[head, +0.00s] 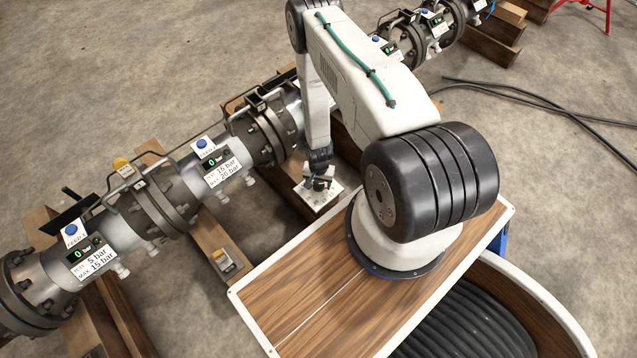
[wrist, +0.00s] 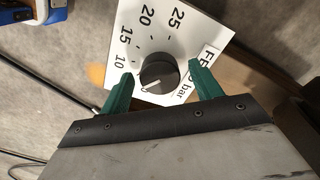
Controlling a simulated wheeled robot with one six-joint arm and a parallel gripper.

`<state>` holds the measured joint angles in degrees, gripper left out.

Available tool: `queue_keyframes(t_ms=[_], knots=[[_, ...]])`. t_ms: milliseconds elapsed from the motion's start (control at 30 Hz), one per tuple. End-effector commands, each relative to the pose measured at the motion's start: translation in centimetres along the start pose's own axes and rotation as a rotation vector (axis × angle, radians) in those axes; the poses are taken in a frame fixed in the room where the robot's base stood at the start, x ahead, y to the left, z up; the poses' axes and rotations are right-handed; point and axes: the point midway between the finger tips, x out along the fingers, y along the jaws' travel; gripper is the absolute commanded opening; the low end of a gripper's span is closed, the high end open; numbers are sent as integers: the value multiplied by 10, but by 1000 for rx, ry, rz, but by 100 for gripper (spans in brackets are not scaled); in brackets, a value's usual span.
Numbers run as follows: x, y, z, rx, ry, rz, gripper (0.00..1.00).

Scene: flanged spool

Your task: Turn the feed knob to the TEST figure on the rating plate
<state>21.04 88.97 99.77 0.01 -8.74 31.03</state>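The feed knob (wrist: 160,73) is a black round knob on a white dial plate (wrist: 210,28), marked 10, 15, 20 and 25 where it shows. Its white pointer aims down-left, below the 10. The dial plate also shows in the head view (head: 308,199). My gripper (wrist: 161,69) is open, one green finger on each side of the knob, with gaps visible. My gripper in the head view (head: 319,184) is over the dial. The middle rating plate (head: 224,171) reads TEST 15 bar, MAX 20 bar. The left rating plate (head: 92,261) reads TEST 5 bar, MAX 15 bar. The dial's feed number is hidden.
Flanged pipe spools (head: 175,195) run diagonally on timber blocks, each labelled section with a blue button and a green 0 display. A wooden-topped bench (head: 290,305) carries my arm. Black cables (head: 540,105) lie on the floor at right.

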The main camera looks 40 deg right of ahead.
Motion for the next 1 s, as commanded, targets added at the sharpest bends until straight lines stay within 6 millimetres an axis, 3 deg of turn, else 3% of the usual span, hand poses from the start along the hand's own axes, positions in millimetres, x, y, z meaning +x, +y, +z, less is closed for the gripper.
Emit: queue_keyframes(t_ms=[267,700,1000], knots=[[-6,0,0,0,0,0,64],[-71,0,-1,0,1,0,64],[-78,0,0,0,0,0,64]])
